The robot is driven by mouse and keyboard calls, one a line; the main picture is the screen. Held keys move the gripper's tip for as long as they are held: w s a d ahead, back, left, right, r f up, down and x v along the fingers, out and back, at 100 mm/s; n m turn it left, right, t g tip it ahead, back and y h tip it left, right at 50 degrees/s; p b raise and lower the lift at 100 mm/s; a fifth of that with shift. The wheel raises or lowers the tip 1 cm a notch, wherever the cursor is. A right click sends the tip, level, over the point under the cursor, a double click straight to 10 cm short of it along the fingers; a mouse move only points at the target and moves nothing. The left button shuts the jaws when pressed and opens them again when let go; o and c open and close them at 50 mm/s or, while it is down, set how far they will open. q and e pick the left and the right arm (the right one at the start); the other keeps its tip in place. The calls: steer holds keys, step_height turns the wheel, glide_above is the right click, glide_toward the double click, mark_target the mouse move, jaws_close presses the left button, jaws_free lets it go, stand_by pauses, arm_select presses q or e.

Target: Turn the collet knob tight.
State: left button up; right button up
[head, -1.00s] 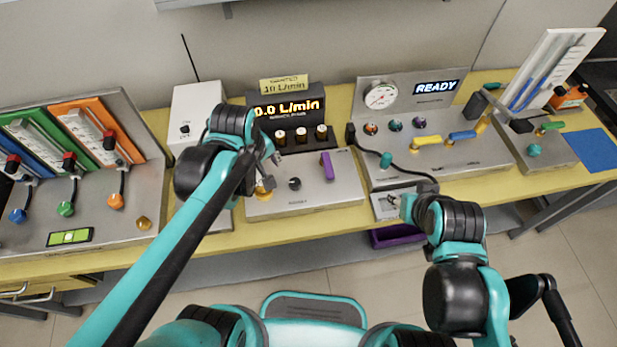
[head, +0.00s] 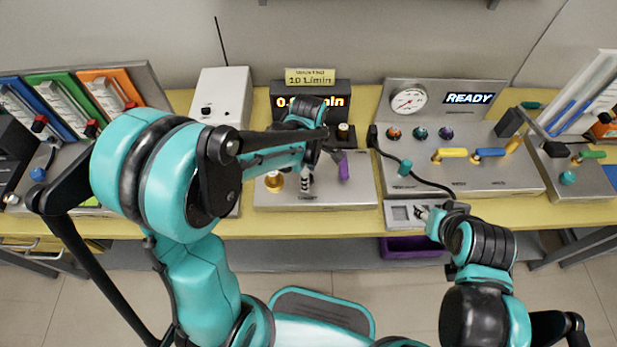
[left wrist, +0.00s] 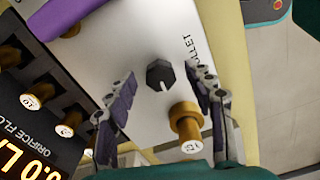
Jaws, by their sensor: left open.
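The collet knob (left wrist: 160,75) is a small black faceted knob with a white pointer mark, on a light metal panel next to the printed word COLLET. In the left wrist view my left gripper (left wrist: 161,82) is open, with its two fingers on either side of the knob and apart from it. In the head view my left gripper (head: 308,172) reaches over the middle panel (head: 355,195) and hides the knob. My right gripper (head: 424,214) is by a small grey box (head: 398,212); its jaws are too small to read.
A brass knob (left wrist: 187,120) stands close to the right finger in the left wrist view. A purple lever (head: 343,168) is right of my left gripper. Behind is the flow display (head: 335,101). A black cable (head: 400,160) crosses the panel to the right.

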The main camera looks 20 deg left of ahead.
arm_select(q)
steer(key=shift+f, duration=0.35)
steer(key=c, duration=1.2)
steer(key=shift+o, duration=0.2)
